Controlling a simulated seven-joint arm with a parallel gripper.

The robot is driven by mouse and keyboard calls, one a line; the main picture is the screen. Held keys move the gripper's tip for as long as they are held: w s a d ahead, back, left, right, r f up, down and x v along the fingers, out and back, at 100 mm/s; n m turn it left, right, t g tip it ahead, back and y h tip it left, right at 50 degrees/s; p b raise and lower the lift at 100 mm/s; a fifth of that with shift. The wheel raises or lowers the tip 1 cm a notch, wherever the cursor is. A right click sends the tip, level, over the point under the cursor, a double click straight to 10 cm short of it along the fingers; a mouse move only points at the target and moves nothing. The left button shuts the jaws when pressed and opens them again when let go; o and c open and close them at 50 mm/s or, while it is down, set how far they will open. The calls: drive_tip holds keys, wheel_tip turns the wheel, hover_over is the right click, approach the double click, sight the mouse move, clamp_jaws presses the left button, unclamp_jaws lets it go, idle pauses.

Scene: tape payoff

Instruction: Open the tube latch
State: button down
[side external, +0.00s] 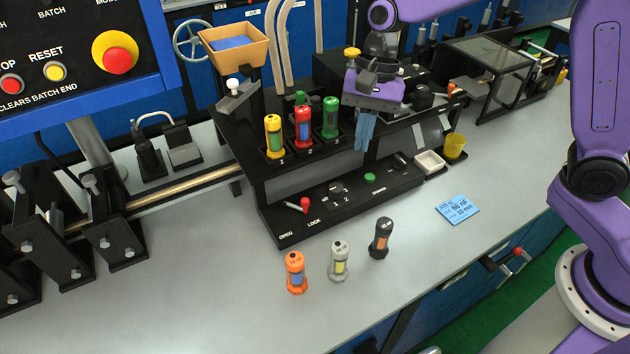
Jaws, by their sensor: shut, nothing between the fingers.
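The latch is a small lever with a red knob (305,202), on the sloping front panel of the black machine (270,215). The words OPEN and LOCK are printed below it. The lever is small here, and I cannot tell for sure which word it points to. Three tubes stand upright in numbered places above the panel: yellow (273,138), red (303,128) and green (330,118). My gripper (363,147) points down with its blue fingers shut and empty. It is to the right of the green tube, up and right of the latch and apart from it.
Orange (296,272), grey (339,262) and black (380,238) tubes stand on the table in front of the panel. A blue card (458,207) lies to the right. A white tray (429,163) and yellow cup (455,146) are behind it. The table's front left is clear.

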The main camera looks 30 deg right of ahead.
drive_tip(key=w+f+m+y, duration=0.1)
drive_tip(key=w+m, duration=0.4)
drive_tip(key=w, duration=0.1)
drive_tip(key=shift+w+a+f, duration=0.4)
drive_tip(key=shift+a, duration=0.05)
drive_tip(key=shift+f, duration=0.1)
drive_tip(key=x, duration=1)
drive_tip(key=shift+s+f, duration=0.1)
drive_tip(key=shift+f, duration=0.05)
drive_tip(key=shift+s+a, duration=0.2)
drive_tip(key=shift+a, duration=0.4)
drive_tip(key=shift+s+a, duration=0.25)
drive_tip(key=shift+a, duration=0.35)
drive_tip(key=shift+s+a, duration=0.3)
drive_tip(key=shift+a, duration=0.3)
